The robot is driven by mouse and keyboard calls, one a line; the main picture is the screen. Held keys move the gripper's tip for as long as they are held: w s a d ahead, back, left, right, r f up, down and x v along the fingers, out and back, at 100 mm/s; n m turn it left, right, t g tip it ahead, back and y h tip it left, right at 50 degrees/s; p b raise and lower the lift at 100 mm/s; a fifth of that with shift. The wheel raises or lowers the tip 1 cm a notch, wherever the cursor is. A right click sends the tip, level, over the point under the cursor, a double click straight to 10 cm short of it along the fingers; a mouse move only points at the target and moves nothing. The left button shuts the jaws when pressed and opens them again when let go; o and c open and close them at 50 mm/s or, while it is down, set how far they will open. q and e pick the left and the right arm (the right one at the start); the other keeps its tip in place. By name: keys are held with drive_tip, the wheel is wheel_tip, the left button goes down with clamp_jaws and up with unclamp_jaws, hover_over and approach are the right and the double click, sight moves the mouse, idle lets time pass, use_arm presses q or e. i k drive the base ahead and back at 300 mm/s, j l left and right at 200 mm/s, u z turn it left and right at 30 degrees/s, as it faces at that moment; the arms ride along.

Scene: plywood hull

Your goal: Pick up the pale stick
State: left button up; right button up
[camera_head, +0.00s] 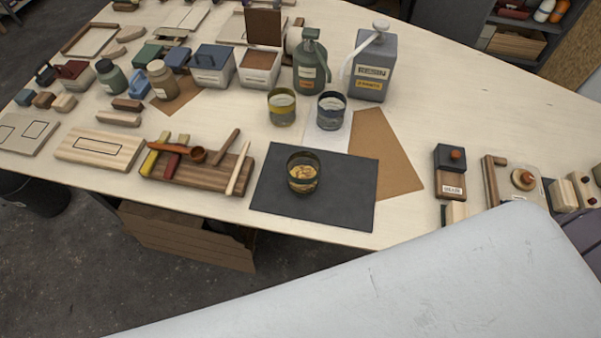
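The pale stick (238,168) is a thin light-wood piece lying slantwise near the right end of a dark brown wooden board (208,178) at the table's front edge. Its upper end points to the back right. To its left are a brown stick (226,146), an orange-brown spoon-like tool (192,154), a red block (171,166) and a yellow piece (150,164). Neither of my grippers shows in the head view.
A black mat (340,203) with a dark cup (302,172) lies right of the board. A light wooden plate (100,149) lies to its left. Two cups (331,110), a green canister (311,68) and a grey resin can (370,72) stand behind.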

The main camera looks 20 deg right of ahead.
sight(243, 154)
drive_tip(key=k+l+u, duration=0.2)
drive_tip(key=l+u, duration=0.25)
drive_tip(key=k+l+u, duration=0.3)
drive_tip(key=u, duration=0.15)
drive_tip(key=k+l+u, duration=0.2)
drive_tip(key=u, duration=0.25)
drive_tip(key=k, duration=0.1)
